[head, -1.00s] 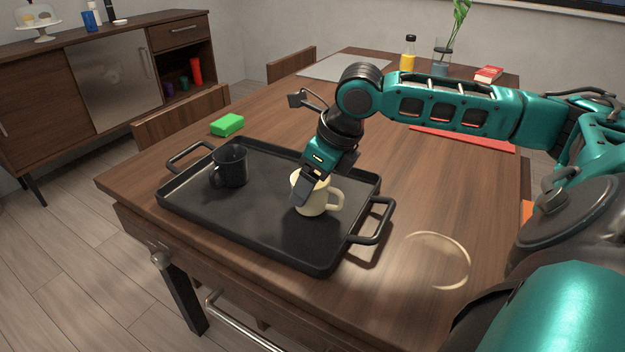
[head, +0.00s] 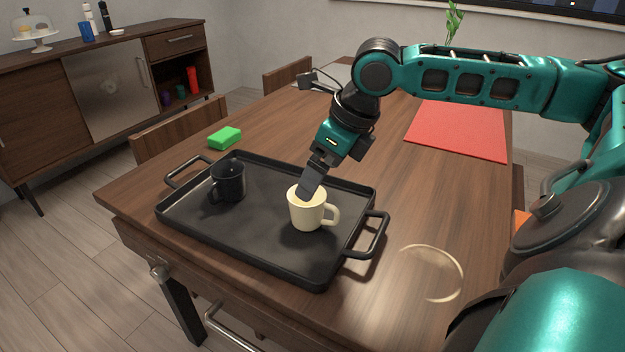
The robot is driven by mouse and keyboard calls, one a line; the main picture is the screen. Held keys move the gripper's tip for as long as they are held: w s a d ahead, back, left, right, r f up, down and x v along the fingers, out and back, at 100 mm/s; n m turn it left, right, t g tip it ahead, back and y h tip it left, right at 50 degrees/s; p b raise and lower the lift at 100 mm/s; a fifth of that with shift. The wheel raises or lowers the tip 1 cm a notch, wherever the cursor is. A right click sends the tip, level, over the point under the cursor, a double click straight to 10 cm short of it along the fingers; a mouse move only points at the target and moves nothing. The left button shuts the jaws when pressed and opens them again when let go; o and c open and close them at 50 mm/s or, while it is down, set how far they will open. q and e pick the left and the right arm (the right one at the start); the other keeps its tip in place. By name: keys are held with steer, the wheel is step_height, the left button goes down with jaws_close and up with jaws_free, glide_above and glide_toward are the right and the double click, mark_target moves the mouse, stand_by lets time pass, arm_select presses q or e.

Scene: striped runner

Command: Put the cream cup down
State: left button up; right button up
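The cream cup (head: 307,214) stands upright on the right part of the black tray (head: 250,240), with its handle to the right. My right gripper (head: 311,186) comes down from above, its dark finger across the cup's mouth. Only one finger shows clearly and the other is hidden. The cup's near wall is uncovered, and the gripper has risen without lifting the cup, so it appears open. I cannot tell whether the finger still touches the rim. My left gripper is not in view.
A black mug (head: 229,182) stands at the tray's left. A green block (head: 225,138) lies behind the tray. A red mat (head: 459,130) lies at the table's right. A pale ring (head: 433,272) lies right of the tray. Bare tabletop lies between tray and mat.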

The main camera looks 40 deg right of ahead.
steer(key=p+v, duration=0.1)
steer(key=v, duration=0.4)
stand_by(0.5)
